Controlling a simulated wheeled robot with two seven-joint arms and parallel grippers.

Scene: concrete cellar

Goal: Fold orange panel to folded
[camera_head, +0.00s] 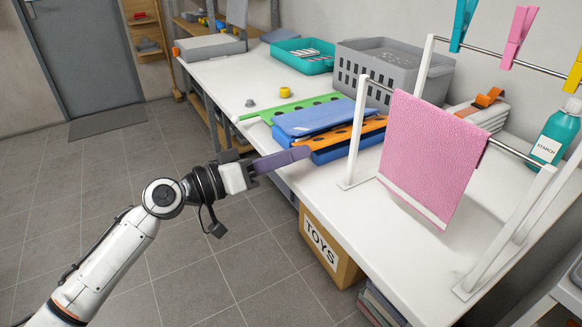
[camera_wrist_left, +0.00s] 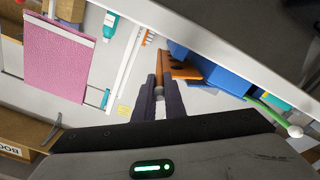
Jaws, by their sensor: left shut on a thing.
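The orange panel (camera_head: 368,126), a strip with dark holes, is at the near side of a folding board on the white table. It lies beside a folded blue cloth (camera_head: 318,117), with a blue part of the board (camera_head: 332,154) showing below it. A green panel (camera_head: 302,109) is on the far side. My left gripper (camera_head: 303,154) reaches in from the left at the table's edge, its fingers by the orange panel's near end. In the left wrist view the fingers (camera_wrist_left: 159,98) are shut on the end of the orange panel (camera_wrist_left: 187,73). My right gripper is out of view.
A white rack with a pink towel (camera_head: 432,150) and pegs stands close on the right. A grey basket (camera_head: 395,68) and teal tray (camera_head: 301,56) are behind. A starch bottle (camera_head: 556,132) stands far right. A TOYS box (camera_head: 328,246) is below the table edge.

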